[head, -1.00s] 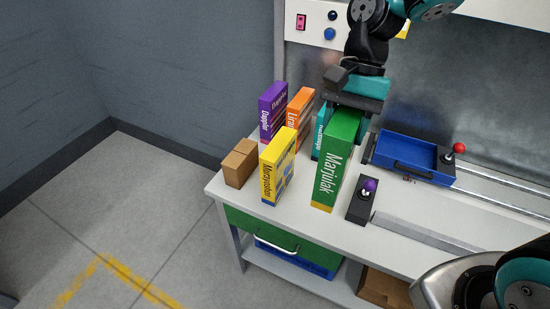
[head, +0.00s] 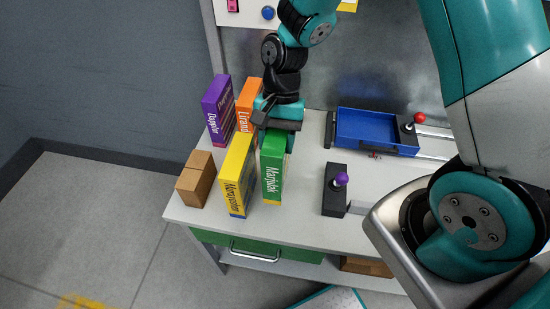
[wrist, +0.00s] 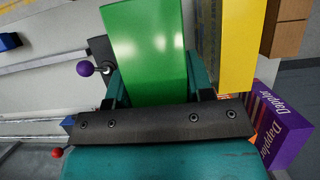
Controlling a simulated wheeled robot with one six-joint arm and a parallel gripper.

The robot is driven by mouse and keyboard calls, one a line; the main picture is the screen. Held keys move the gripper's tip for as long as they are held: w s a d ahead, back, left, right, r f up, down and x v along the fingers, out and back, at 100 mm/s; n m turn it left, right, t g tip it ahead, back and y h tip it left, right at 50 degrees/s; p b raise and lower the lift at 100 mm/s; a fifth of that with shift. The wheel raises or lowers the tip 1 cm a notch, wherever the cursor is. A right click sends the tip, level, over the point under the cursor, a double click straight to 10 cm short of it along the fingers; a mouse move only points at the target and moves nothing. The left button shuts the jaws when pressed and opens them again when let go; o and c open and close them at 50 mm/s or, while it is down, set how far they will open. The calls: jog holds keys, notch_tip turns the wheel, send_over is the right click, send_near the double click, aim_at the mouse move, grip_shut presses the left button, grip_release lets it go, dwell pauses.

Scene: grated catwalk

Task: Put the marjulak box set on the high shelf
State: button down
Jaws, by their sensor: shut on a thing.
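The marjulak box (head: 271,172) is green, upright and labelled "Marjulak" on its front in the head view. My gripper (head: 278,128) is above it and shut on its top part. In the wrist view the green box (wrist: 147,50) fills the space between the fingers of my gripper (wrist: 155,95). In the head view its lower end appears near the tabletop, just right of the yellow box; I cannot tell whether it touches the table. No high shelf can be made out.
A yellow box (head: 237,175), a purple box (head: 218,110), an orange box (head: 247,103) and a brown carton (head: 195,180) crowd the left of the white table (head: 300,215). A purple-knobbed lever (head: 340,181) and a blue tray (head: 372,130) lie to the right.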

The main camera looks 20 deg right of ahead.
jog(key=shift+f+p, duration=0.45)
jog(key=shift+f, duration=3.2)
jog(key=c, duration=0.5)
grip_release()
